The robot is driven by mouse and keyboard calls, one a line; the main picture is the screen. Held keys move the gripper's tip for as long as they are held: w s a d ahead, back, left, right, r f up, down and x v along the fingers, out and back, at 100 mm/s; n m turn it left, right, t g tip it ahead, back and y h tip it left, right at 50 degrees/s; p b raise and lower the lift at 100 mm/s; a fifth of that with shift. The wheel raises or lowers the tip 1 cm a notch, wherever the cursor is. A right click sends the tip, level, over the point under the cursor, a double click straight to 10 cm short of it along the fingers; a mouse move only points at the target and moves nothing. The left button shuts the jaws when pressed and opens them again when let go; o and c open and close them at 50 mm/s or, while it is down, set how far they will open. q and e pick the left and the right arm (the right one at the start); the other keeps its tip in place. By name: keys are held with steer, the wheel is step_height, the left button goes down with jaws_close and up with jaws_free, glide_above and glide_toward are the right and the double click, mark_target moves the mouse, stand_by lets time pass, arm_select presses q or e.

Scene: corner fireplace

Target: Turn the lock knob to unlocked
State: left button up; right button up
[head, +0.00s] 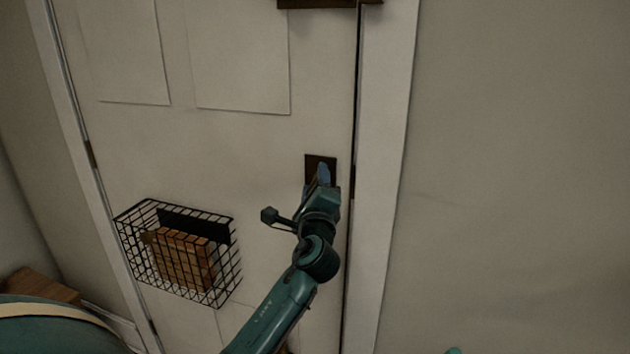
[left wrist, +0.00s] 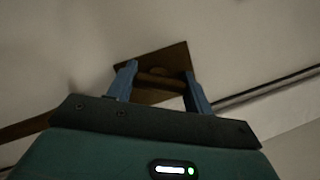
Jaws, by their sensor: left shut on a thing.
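The lock knob (left wrist: 158,78) is a dark brown piece on a dark square plate (left wrist: 165,57) in the left wrist view. In the head view the same plate (head: 320,160) sits near the right edge of the white door (head: 240,135), and the knob is hidden behind my gripper. My left gripper (head: 322,176) reaches up to the plate, and its two blue fingers (left wrist: 160,84) stand on either side of the knob, shut on it. I cannot tell from these frames how far the knob is turned. My right gripper is not in view.
A black wire basket (head: 225,262) holding wooden blocks (head: 183,258) hangs on the door left of my arm. A dark fitting (head: 318,3) is at the top edge. The white door frame (head: 388,150) and bare wall (head: 520,160) lie to the right.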

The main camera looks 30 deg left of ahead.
arm_select(q)
steer(key=shift+r+n+g+p, duration=0.15)
steer(key=shift+n+g+p, duration=0.35)
steer(key=shift+n, duration=0.6)
steer(key=shift+n+p, duration=0.4)
steer(key=shift+n, duration=0.4)
steer(key=shift+n+g+p, duration=0.5)
steer(key=shift+n+g, duration=0.1)
steer(key=shift+n, duration=0.7)
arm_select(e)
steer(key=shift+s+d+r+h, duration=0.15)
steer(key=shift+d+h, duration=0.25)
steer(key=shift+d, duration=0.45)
arm_select(q)
steer(key=shift+p, duration=0.3)
steer(key=o, duration=1)
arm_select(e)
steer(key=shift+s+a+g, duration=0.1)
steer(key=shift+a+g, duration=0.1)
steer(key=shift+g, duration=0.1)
arm_select(q)
steer(key=shift+f, duration=0.2)
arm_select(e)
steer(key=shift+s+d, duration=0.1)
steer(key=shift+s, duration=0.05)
